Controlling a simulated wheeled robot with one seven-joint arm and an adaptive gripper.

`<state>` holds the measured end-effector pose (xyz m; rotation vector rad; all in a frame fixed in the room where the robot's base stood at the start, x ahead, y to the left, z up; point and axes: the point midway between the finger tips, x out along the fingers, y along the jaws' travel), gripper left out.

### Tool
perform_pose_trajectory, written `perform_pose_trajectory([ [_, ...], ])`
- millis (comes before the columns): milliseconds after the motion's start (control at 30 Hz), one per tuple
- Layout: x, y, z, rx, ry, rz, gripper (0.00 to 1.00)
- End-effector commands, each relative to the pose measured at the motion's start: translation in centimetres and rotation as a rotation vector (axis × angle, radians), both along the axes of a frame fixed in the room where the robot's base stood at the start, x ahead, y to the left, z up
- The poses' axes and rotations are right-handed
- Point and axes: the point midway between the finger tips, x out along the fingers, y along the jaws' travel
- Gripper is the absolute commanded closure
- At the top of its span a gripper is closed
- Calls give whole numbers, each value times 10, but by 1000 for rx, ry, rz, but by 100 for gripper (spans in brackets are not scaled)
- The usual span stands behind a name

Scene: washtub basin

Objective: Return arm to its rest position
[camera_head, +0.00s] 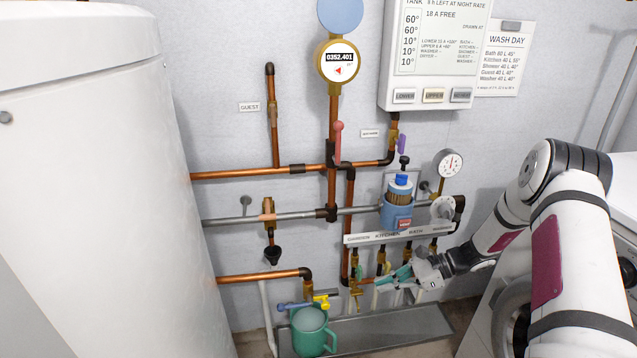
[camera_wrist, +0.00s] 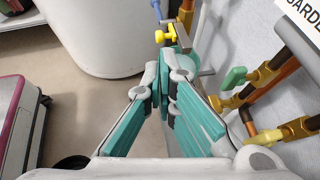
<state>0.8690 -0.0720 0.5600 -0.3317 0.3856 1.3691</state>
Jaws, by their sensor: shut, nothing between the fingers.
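My gripper (camera_head: 384,284) is at the lower middle of the head view, extended to the left from my arm, in front of the valves under the white label strip. In the wrist view my gripper (camera_wrist: 164,88) shows its teal finger pads close together at the tips, with nothing held between them. My arm (camera_head: 565,240) reaches in from the right side of the head view. A yellow-handled tap (camera_wrist: 165,36) lies beyond the fingertips in the wrist view.
A green jug (camera_head: 312,333) stands under the yellow-handled tap at the edge of a grey tray (camera_head: 400,327). Copper pipes (camera_head: 250,174), a blue filter (camera_head: 397,210) and a gauge (camera_head: 448,163) line the wall. A large white tank (camera_head: 90,180) stands left, a washing machine (camera_head: 490,310) right.

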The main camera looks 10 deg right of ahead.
Motion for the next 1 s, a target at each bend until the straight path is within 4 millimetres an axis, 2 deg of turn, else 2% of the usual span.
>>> perform_pose_trajectory([
  [167,-6,14,47,-66,-65,115,100],
  [233,-13,22,75,-108,-105,187,100],
  [467,-52,53,159,-247,-232,432,100],
  [700,-110,80,231,-388,-359,678,100],
  [1000,-198,101,294,-563,-510,961,100],
])
